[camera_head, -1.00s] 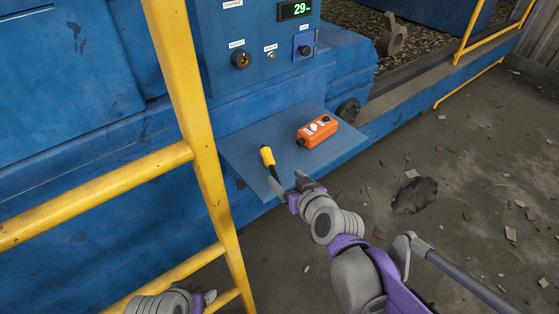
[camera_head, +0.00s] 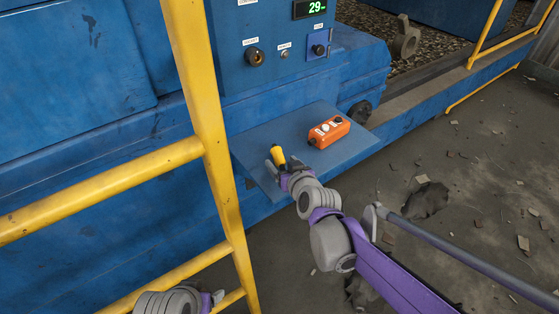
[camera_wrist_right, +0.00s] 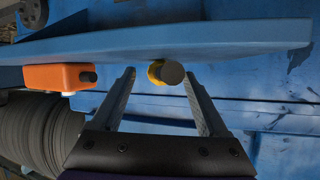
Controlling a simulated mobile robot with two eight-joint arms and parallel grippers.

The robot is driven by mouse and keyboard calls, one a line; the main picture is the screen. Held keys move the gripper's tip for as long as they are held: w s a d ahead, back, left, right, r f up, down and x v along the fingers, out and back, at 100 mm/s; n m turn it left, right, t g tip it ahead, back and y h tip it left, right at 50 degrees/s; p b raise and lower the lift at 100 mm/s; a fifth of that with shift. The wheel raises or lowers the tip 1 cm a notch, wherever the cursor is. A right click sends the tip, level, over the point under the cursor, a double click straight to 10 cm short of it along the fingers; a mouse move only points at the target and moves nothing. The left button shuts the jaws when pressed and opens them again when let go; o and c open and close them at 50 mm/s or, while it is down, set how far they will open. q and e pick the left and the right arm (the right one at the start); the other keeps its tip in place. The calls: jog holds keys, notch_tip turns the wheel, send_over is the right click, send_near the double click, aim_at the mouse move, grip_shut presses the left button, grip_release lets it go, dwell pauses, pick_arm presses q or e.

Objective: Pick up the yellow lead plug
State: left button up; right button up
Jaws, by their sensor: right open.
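The yellow lead plug (camera_head: 277,154) lies on the blue shelf (camera_head: 252,155), near the shelf's left front part. In the right wrist view the plug (camera_wrist_right: 156,72) shows its round grey end, in line with the gap between the fingertips. My right gripper (camera_head: 282,168) is open at the plug, its fingers apart. In the right wrist view the fingers of the right gripper (camera_wrist_right: 159,76) show clear gaps on both sides of the plug. My left gripper (camera_head: 214,299) is low at the bottom left, and its finger state is unclear.
An orange control box (camera_head: 329,131) lies on the shelf to the right of the plug. A yellow railing (camera_head: 213,150) stands in front on the left. A blue panel (camera_head: 270,30) with a knob and a display rises behind the shelf. Rubble litters the floor at right.

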jog(key=shift+w+a+f, duration=0.2)
jog(key=shift+w+f, duration=0.05)
jog(key=shift+w, duration=0.3)
grip_shut()
